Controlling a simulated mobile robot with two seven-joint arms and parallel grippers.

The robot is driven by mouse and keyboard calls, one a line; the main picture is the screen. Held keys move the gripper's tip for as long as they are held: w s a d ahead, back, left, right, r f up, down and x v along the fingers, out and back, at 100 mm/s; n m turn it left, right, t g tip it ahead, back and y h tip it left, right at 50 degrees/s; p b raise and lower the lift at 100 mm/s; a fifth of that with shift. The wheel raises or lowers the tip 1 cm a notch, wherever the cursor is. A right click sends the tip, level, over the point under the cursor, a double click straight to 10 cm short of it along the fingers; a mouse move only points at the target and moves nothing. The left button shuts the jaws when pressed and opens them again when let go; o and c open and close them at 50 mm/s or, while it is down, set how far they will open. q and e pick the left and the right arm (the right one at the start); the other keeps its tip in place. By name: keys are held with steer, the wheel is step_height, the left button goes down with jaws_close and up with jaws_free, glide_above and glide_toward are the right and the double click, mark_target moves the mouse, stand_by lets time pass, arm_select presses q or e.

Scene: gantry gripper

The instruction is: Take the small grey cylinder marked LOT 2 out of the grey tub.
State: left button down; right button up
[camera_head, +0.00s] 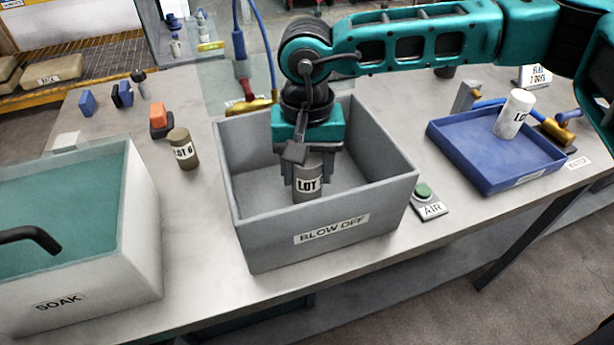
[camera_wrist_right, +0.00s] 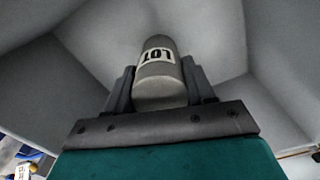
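The grey tub labelled BLOW OFF (camera_head: 350,247) stands at the table's front middle. My right gripper (camera_head: 307,172) points down inside it, with its fingers closed against both sides of a small grey cylinder (camera_head: 308,187). The cylinder's label reads LOT; its number is hidden in both views. In the right wrist view the cylinder (camera_wrist_right: 160,85) sits snugly between the two dark fingers of the gripper (camera_wrist_right: 160,88). Whether its base touches the tub floor is hard to tell. My left gripper is not in view.
A SOAK tank (camera_head: 130,235) stands at the left, with a cylinder marked LOT 6 (camera_head: 184,149) between it and the tub. An AIR button (camera_head: 423,191) is right of the tub. A blue tray (camera_head: 490,170) holds a white cylinder (camera_head: 513,115). The tub walls surround my gripper.

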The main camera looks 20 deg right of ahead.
jaws_close()
steer(key=shift+r, duration=0.1)
